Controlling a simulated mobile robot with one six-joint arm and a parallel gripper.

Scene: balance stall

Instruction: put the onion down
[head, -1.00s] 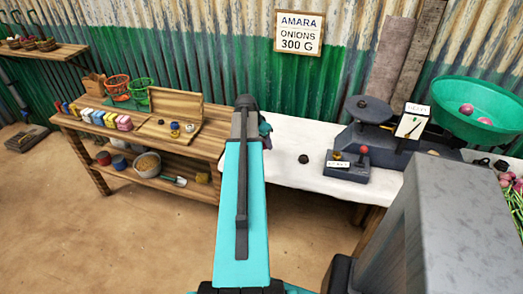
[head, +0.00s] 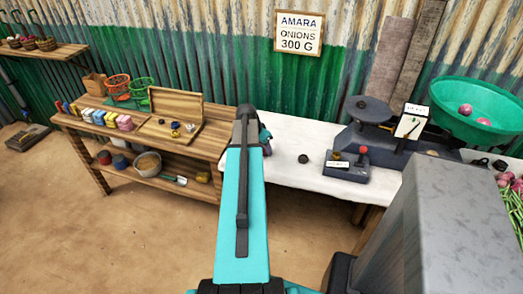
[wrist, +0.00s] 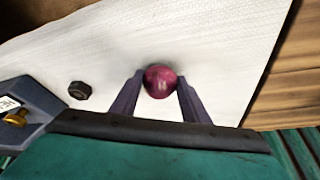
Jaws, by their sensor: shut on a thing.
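A red-purple onion (wrist: 160,81) sits between the two dark fingers of my gripper (wrist: 157,98) in the wrist view. The gripper is shut on it, over the white cloth of the table (wrist: 215,50). I cannot tell whether the onion touches the cloth. In the head view my own arm hides the onion and the fingers. The white-covered table (head: 290,178) shows to the right of my arm there.
A dark weight (head: 304,158) lies on the cloth, also in the wrist view (wrist: 80,90). A dark box with a red knob (head: 346,165), a scale (head: 375,138) and a green basin with onions (head: 470,125) stand further right. A wooden bench (head: 190,147) adjoins on the left.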

